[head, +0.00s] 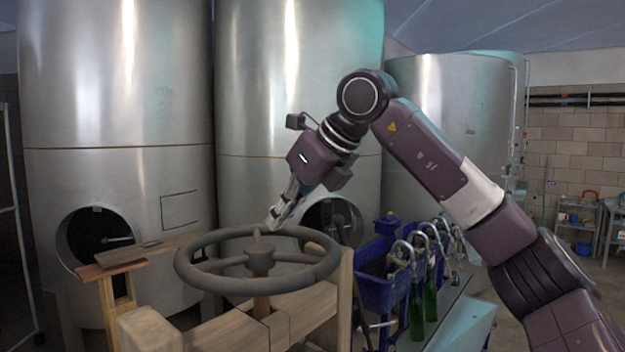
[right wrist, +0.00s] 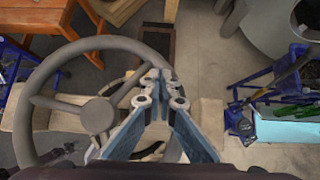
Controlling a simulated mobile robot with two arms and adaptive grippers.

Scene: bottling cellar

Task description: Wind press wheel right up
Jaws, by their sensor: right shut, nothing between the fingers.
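The press wheel (head: 258,285) is a grey spoked handwheel, lying about level on a brown spindle above a wooden press frame (head: 300,312). Its hub and spokes also show at the left of the right wrist view (right wrist: 97,115). My right gripper (head: 276,219) points down at the far rim of the wheel, with its fingers together and nothing between them. In the right wrist view its fingertips (right wrist: 160,86) overlap the wheel's rim; I cannot tell whether they touch it. My left gripper is not in view.
Large steel tanks (head: 115,95) stand close behind the wheel. A blue crate (head: 381,292) and a filler with several curved spouts and green bottles (head: 431,300) stand to its right. A small wooden stand (head: 113,270) is at the left.

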